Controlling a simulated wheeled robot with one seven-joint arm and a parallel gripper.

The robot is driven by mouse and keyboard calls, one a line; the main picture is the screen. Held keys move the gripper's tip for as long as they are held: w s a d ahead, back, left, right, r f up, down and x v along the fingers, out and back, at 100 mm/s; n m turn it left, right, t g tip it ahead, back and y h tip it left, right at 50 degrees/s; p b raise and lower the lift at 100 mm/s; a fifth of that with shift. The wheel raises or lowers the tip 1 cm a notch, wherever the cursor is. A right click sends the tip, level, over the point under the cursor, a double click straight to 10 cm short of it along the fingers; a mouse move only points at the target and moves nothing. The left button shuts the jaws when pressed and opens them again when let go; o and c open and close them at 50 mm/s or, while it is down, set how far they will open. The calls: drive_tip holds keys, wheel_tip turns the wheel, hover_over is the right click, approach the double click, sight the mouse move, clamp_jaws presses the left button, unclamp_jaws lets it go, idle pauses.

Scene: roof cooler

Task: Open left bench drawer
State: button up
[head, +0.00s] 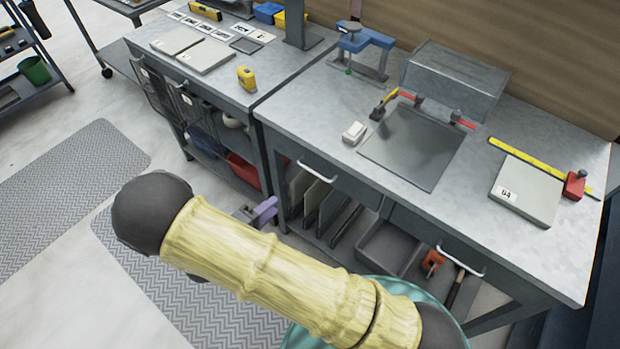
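The nearer grey workbench (330,110) has two drawer fronts under its top. The left drawer (345,178) has a pale bar handle (317,171) and looks shut, flush with the bench front. The right drawer (425,232) has a similar handle (460,261) and also looks shut. A purple and grey piece (258,212), which seems to be my gripper, shows just above my yellow arm, below and left of the left handle and apart from it. My arm hides much of it, so its finger opening cannot be made out.
A metal plate (413,146), a blue clamp stand (362,45), a metal box (456,77) and a grey block (526,188) sit on the bench. Upright boards (312,195) and a grey bin (385,246) stand below the drawers. Floor left of the bench is clear, with patterned mats (70,175).

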drive_tip(key=shift+w+d, duration=0.1)
drive_tip(key=shift+w, duration=0.05)
drive_tip(key=x, duration=1.7)
drive_tip(key=shift+p, duration=0.45)
drive_tip(key=shift+w, duration=0.15)
clamp_jaws()
